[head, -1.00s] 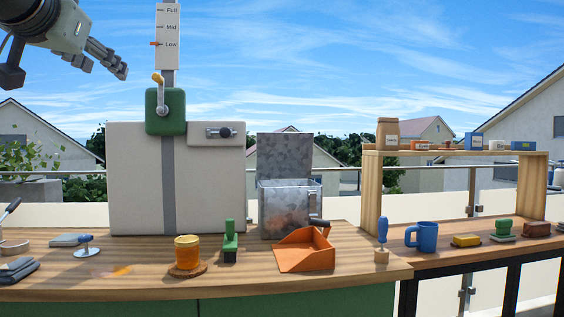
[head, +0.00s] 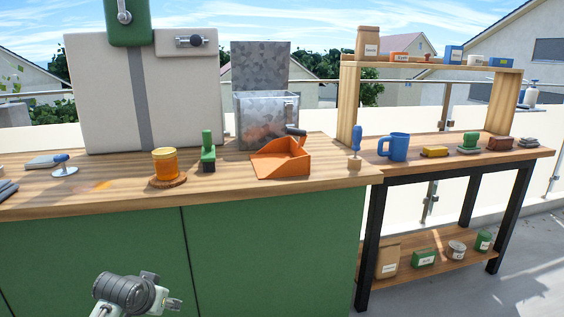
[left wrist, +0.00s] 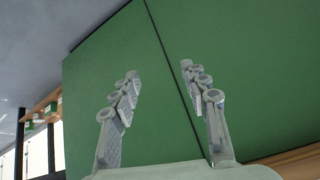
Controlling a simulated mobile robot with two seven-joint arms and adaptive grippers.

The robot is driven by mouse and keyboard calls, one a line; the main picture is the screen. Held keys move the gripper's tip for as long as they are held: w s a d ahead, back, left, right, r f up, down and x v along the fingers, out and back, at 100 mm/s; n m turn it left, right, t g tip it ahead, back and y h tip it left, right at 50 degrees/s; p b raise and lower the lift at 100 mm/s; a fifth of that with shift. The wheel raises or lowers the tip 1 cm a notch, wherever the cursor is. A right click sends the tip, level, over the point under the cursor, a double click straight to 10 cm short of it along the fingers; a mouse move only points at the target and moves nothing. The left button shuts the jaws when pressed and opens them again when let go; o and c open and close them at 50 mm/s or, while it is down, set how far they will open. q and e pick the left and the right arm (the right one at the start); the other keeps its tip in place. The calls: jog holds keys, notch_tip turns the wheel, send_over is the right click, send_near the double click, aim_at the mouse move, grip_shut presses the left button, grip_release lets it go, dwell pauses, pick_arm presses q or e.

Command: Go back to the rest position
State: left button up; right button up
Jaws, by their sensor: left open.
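My left gripper (head: 172,303) is low in front of the green cabinet (head: 270,250), below the counter edge in the head view. In the left wrist view its two fingers (left wrist: 160,90) are spread apart with nothing between them, facing the green cabinet front. My right gripper is in neither view. On the counter (head: 110,205), a honey jar (head: 165,163) stands on a round wooden coaster (head: 167,182). The large pale box with the green valve block (head: 128,22) stands behind it; the block's top is cut off by the frame.
An orange dustpan (head: 280,160), a green brush (head: 208,150) and a metal bin (head: 266,118) stand on the counter. A side table (head: 455,150) to the right holds a blue mug (head: 394,147) and small items. The floor at right (head: 450,295) is open.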

pick_arm(q)
jog(key=s+d+f+g, duration=0.1)
jog(key=s+f+g, duration=0.3)
jog(key=s+f, duration=2.2)
jog(key=s, duration=0.4)
jog(key=shift+d+f+g, duration=0.15)
jog(key=shift+g, duration=0.25)
